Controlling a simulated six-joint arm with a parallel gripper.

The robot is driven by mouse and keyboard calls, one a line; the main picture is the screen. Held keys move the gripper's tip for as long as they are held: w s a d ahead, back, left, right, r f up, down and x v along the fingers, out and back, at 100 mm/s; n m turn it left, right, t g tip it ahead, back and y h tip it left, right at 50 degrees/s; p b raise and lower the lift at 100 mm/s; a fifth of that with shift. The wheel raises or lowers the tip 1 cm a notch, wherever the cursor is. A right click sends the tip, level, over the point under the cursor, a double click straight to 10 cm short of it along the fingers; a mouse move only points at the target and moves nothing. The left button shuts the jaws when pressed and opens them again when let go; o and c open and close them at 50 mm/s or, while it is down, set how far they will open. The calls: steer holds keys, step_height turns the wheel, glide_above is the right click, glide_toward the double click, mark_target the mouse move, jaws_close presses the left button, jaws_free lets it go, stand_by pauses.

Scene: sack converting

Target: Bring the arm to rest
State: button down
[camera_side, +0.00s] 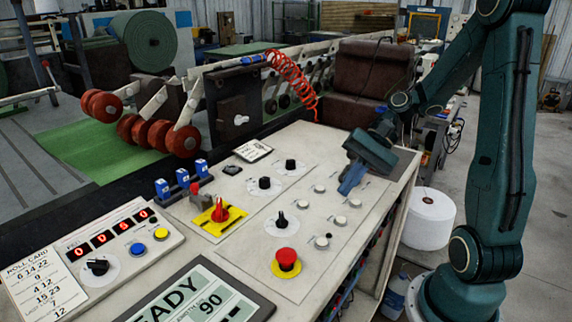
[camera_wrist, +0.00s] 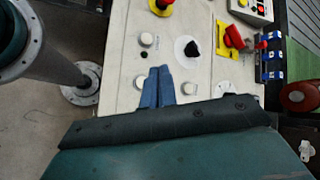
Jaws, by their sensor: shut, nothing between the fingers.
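My gripper (camera_side: 350,184) hangs over the right part of the light control panel (camera_side: 262,238), among the rows of white buttons. Its two blue fingers are together with nothing between them. In the wrist view the closed fingers (camera_wrist: 158,86) point at the panel, between white buttons, with a black knob (camera_wrist: 191,49) beyond to the right. I cannot tell whether the fingertips touch the panel.
A red mushroom button (camera_side: 287,258) on a yellow base, a red switch (camera_side: 219,211) on a yellow plate and black knobs (camera_side: 265,183) stand up from the panel. A display screen (camera_side: 200,298) lies at the front. A white roll (camera_side: 429,218) stands on the floor at right.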

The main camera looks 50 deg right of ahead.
steer(key=shift+a, duration=0.1)
stand_by(0.3)
steer(key=shift+s+a+r+n+h, duration=0.1)
steer(key=shift+a+r+n+h, duration=0.15)
steer(key=shift+a+n+h, duration=0.4)
steer(key=s+a+r+n+t+h, duration=0.2)
steer(key=s+a+r+n+h, duration=0.3)
steer(key=n, duration=0.6)
steer(key=shift+s+r+t+h, duration=0.4)
steer(key=shift+s+r+h, duration=0.85)
steer(key=shift+s+r, duration=0.55)
steer(key=shift+a, duration=0.1)
stand_by(0.6)
